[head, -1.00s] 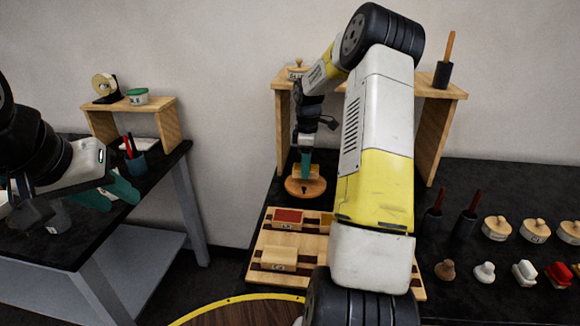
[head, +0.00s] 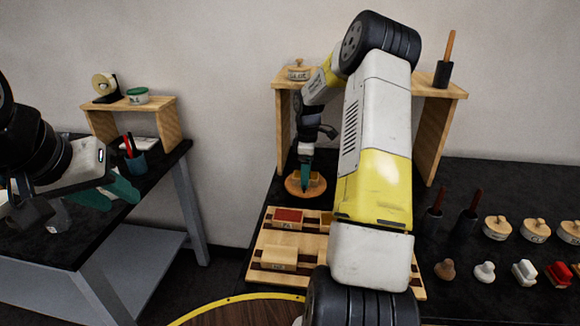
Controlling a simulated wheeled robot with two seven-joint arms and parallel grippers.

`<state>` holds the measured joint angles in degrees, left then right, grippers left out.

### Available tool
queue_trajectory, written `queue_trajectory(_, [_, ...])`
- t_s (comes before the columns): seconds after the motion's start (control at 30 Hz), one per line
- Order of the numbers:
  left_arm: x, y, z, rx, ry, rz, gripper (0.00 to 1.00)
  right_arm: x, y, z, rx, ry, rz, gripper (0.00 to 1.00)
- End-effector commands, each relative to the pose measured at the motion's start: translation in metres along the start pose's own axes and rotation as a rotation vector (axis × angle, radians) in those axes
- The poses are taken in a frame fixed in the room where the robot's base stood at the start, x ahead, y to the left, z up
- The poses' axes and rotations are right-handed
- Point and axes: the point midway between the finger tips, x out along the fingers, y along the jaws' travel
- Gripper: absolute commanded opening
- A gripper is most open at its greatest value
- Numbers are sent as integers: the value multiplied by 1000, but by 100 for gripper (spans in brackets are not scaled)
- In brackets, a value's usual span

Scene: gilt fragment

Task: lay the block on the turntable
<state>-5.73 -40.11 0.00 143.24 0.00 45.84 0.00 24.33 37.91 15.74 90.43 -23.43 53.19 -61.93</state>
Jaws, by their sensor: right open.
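The round wooden turntable (head: 292,187) sits on the black table under the back shelf. A small yellowish-tan block (head: 317,180) shows on the turntable, partly hidden by a finger of my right gripper (head: 306,177). My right gripper points down over the turntable with its teal fingers open, close beside the block; whether a finger still touches it is unclear. My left gripper (head: 122,190) hangs at the left near the other table, and its fingers overlap so its opening is not clear.
A wooden rack (head: 262,250) holds a red-topped block (head: 288,217) and a plain block (head: 279,256) in front of the turntable. A wooden shelf (head: 436,135) stands behind. Lidded pots (head: 496,227) and several stamps (head: 524,272) stand on the right.

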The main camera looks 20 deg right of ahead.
Motion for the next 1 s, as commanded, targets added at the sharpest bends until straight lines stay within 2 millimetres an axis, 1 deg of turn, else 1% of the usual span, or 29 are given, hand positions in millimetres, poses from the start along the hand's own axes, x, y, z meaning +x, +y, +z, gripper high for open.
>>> queue_trajectory(0.07, [0,0,0,0,0,0,36,-4,0,0,0,1,2,72])
queue_trajectory(0.17, [0,0,0,0,0,0,36,-17,1,0,1,1,4,72])
queue_trajectory(0.27, [0,0,0,0,0,0,36,-36,1,0,1,1,5,72])
queue_trajectory(0.4, [0,0,0,0,0,0,36,-68,1,0,1,1,5,72])
queue_trajectory(0.6, [0,0,0,0,0,0,36,-104,1,0,0,0,3,72])
queue_trajectory(0.77, [0,0,0,0,0,0,36,-120,0,0,0,1,2,72])
queue_trajectory(0.87, [0,0,0,0,0,0,36,-131,-6,-3,15,2,13,72])
queue_trajectory(0.97, [0,0,0,0,0,0,36,-152,-23,-11,60,8,43,72])
queue_trajectory(1.0, [0,0,0,0,0,0,36,-163,-34,-14,90,14,61,72])
